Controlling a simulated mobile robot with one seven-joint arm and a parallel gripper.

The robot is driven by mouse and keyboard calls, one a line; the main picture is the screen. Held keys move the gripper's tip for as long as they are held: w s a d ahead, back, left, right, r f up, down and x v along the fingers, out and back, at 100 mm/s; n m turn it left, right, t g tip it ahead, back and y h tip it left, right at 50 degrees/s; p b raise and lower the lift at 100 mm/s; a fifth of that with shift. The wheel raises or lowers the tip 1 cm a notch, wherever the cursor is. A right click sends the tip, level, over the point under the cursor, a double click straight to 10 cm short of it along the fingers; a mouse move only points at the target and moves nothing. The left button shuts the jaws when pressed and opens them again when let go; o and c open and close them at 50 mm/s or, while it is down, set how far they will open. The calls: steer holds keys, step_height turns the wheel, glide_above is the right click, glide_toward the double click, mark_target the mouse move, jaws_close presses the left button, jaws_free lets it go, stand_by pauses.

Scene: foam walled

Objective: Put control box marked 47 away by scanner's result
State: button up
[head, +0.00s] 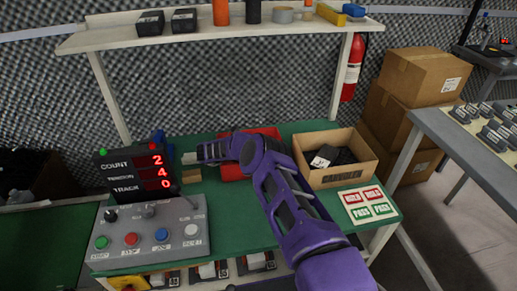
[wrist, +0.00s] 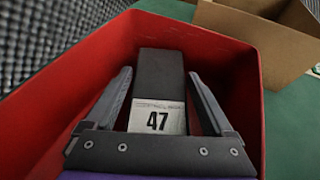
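The control box marked 47 (wrist: 160,65) is dark grey with a white label. It is inside the red bin (wrist: 75,88) in the wrist view. My gripper (wrist: 160,75) is open, with a finger on each side of the box and a narrow gap showing on both sides. In the head view my gripper (head: 212,150) is at the left of the red bin (head: 236,173), and the box is hidden there. A dark display (head: 133,172) reads COUNT 2, then 4 and 0 in red. I cannot pick out a scanner's result.
A cardboard bin (head: 345,177) with dark boxes inside stands right of the red bin. Red HOLD and green PASS cards (head: 368,203) lie at the front right. A grey button panel (head: 150,237) is at the front left. A shelf (head: 215,33) spans above.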

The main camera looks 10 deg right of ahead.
steer(key=shift+o, duration=0.6)
steer(key=shift+r, duration=0.55)
steer(key=p+v, duration=0.1)
steer(key=v, duration=0.6)
steer(key=shift+s+a+r, duration=0.1)
steer(key=shift+a, duration=0.1)
